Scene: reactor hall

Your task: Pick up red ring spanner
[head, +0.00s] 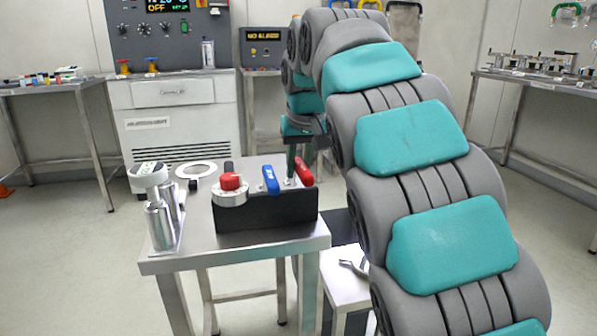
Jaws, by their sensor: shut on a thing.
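The red ring spanner (304,171) shows as a red handle at the right end of a dark block (265,213) on the steel table. It lies tilted, beside the blue handle of another tool (270,180). The spanner's ring ends cannot be made out. My grey and teal arm fills the right of the head view and hides what lies behind it.
A red knob on a silver disc (230,190) stands at the block's left end. A metal canister (160,225), a gauge (148,177) and a white ring (196,170) are also on the table. A white stool (345,288) with a metal tool (353,267) stands low at right.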

